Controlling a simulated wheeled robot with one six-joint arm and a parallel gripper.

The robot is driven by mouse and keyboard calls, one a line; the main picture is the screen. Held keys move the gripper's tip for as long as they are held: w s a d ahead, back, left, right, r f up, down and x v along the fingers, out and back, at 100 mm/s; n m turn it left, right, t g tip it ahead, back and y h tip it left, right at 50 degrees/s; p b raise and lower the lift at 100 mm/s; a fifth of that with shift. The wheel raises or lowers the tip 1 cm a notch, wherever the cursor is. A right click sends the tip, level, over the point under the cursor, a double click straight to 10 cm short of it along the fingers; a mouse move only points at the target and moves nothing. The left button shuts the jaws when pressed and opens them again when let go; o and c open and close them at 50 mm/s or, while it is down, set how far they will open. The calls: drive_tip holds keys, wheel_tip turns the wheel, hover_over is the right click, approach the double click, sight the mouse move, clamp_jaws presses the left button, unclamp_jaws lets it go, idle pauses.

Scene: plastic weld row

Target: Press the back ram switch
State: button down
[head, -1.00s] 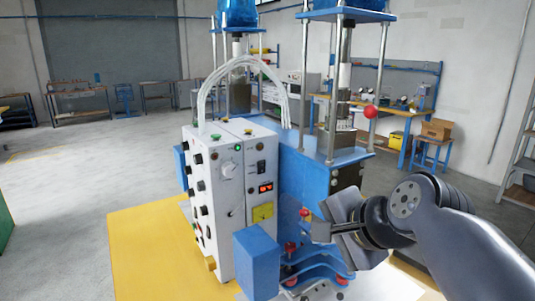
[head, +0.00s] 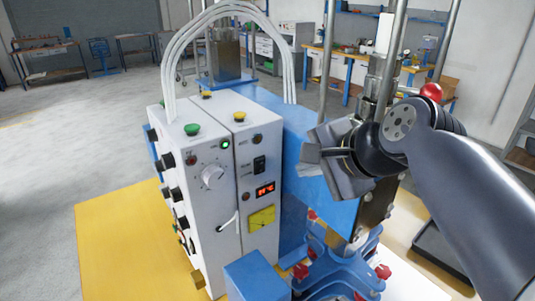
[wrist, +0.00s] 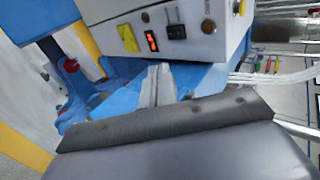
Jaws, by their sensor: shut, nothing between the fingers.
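A white control box (head: 228,265) carries the switches. I cannot tell which control is the back ram switch. My gripper (head: 306,158) is shut and empty, right of the box and apart from it in the head view. It also shows in the wrist view (wrist: 158,72).
White hoses (head: 168,75) arch over the box. A blue machine frame (head: 280,120) stands behind it, with steel posts and a red ball knob (head: 431,92) at right. A blue block (head: 256,277) and red-knobbed clamps (head: 300,271) lie in front. The floor at left is clear.

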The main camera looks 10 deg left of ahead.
idle(0.3)
drive_tip(key=p, duration=0.3)
approach(261, 166)
drive_tip(key=shift+x, duration=3)
